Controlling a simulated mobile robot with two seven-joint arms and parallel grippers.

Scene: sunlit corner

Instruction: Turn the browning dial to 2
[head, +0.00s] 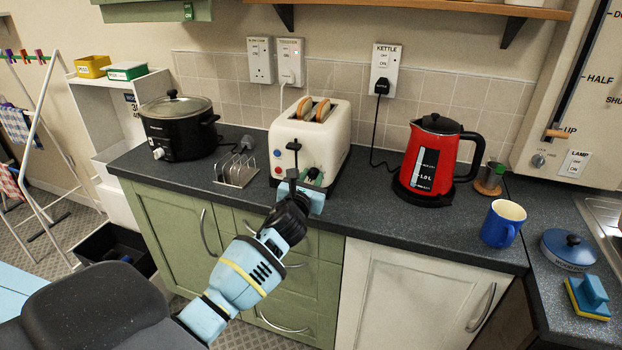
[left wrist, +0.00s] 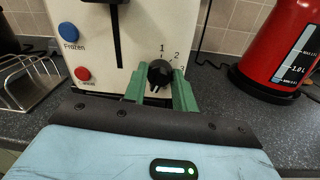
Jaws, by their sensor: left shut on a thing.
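The white toaster (head: 286,130) stands on the dark counter with two slices of bread in its top slots. In the left wrist view its front (left wrist: 138,30) shows a dark lever slot, a blue button (left wrist: 68,32), a red button (left wrist: 82,73) and the black browning dial (left wrist: 160,74). The numbers 1, 2 and 3 run around the dial's top and right. A pale mark shows low on the dial; I cannot tell which setting it gives. My left gripper (left wrist: 160,90) has its green fingers on both sides of the dial, shut on it. My right gripper is out of view.
A metal toast rack (head: 237,171) stands left of the toaster, with a black slow cooker (head: 178,125) further left. A red kettle (head: 428,158) stands to the right, then a blue mug (head: 502,223). The counter (head: 372,222) in front of the kettle is clear.

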